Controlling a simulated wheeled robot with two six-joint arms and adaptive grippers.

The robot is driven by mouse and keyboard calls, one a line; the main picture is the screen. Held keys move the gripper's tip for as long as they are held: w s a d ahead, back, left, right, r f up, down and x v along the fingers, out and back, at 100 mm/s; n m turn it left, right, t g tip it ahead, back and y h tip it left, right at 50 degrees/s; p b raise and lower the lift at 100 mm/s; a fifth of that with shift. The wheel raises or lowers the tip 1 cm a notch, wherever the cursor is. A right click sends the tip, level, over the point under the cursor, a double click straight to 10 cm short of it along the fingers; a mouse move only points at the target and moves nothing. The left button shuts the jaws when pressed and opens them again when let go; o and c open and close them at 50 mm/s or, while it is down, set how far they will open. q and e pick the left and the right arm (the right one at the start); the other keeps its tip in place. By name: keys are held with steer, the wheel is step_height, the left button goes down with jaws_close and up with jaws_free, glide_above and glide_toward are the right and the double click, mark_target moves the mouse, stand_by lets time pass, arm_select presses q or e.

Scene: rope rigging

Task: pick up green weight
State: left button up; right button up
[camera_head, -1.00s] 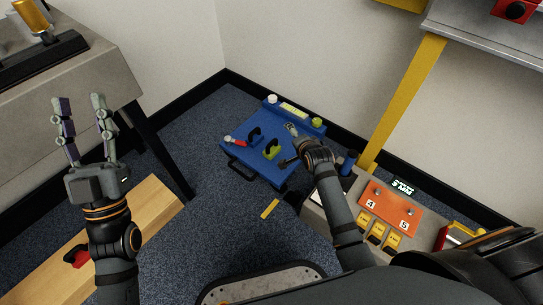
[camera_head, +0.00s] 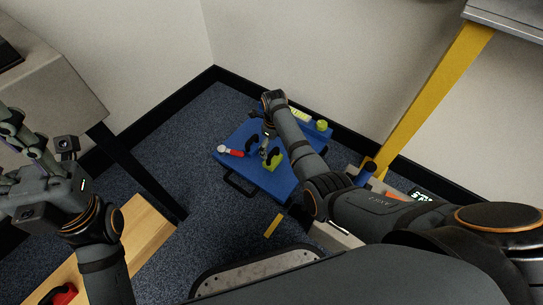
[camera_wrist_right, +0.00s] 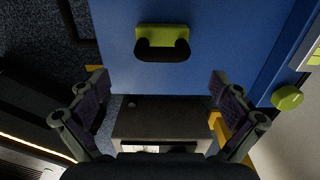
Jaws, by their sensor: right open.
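The green weight (camera_head: 274,161) is a small green block with a black loop handle. In the right wrist view the green weight (camera_wrist_right: 178,33) is at top centre, ahead of the fingertips. My right gripper (camera_head: 265,149) reaches down over the board beside the green weight. In the wrist view my right gripper (camera_wrist_right: 160,88) has its fingers wide apart, with nothing between them. My left gripper (camera_head: 20,140) is at the left edge, partly cut off, far from the board.
A red-and-white item (camera_head: 232,152), another black handle and a green knob (camera_head: 321,125) are on the board. A yellow post (camera_head: 425,95) and a blue cylinder (camera_head: 366,172) stand to the right. A wooden beam (camera_head: 145,228) lies left.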

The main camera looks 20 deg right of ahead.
steer(key=b, duration=0.3)
glide_above(273, 159)
steer(key=f, duration=0.4)
steer(key=shift+s+f, duration=0.2)
steer(key=shift+f, duration=0.2)
steer(key=f+b, duration=0.3)
steer(key=shift+w+f+b, duration=0.3)
steer(key=shift+f+b, duration=0.55)
steer(key=shift+f, duration=0.3)
steer(key=shift+r, duration=0.2)
steer(key=c, duration=1.6)
steer(key=shift+r, duration=0.1)
steer(key=shift+c, duration=0.9)
